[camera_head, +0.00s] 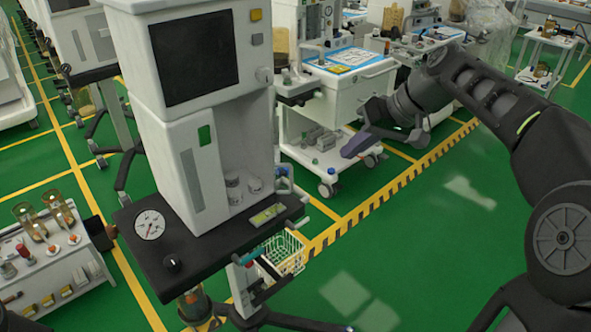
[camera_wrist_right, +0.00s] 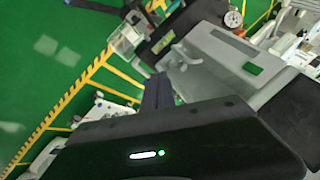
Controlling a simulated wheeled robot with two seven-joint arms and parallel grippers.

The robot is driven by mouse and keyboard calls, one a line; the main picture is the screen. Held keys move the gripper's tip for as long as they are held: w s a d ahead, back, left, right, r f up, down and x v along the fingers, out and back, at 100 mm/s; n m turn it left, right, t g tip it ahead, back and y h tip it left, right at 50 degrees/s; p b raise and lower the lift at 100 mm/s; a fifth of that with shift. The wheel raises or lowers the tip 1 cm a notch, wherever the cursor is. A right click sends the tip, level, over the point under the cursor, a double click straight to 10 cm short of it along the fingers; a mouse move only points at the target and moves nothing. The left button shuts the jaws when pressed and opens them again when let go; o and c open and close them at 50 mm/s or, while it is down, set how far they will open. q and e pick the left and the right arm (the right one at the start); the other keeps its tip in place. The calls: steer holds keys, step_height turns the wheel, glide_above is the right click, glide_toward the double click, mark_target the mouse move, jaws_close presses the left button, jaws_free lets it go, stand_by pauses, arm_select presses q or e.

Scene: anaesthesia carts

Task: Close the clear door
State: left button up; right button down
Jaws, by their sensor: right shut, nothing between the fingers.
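The white anaesthesia machine (camera_head: 182,128) stands left of centre in the head view, with a dark screen (camera_head: 195,57) above an open-looking recess (camera_head: 240,172) holding small white parts. I cannot make out the clear door's panel or how far it is swung. My right gripper (camera_head: 356,146) is shut and empty, to the right of the machine and apart from it, its dark fingers pointing left. In the right wrist view the fingers (camera_wrist_right: 157,92) lie in front of the machine's pale body (camera_wrist_right: 222,62); contact cannot be judged there. My left gripper is not in view.
The machine's black shelf (camera_head: 190,245) with a round gauge (camera_head: 150,225) juts out below the recess. A wire basket (camera_head: 284,254) hangs at its right. A white cart (camera_head: 345,95) stands behind my right gripper. Green floor (camera_head: 420,240) is clear at the right.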

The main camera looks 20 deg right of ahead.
arm_select(q)
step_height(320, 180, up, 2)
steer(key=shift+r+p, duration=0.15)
steer(key=shift+p, duration=1.1)
arm_select(e)
steer(key=w+a+f, duration=0.5)
steer(key=a+f, duration=0.3)
steer(key=shift+w+f, duration=0.15)
steer(key=shift+w, duration=0.25)
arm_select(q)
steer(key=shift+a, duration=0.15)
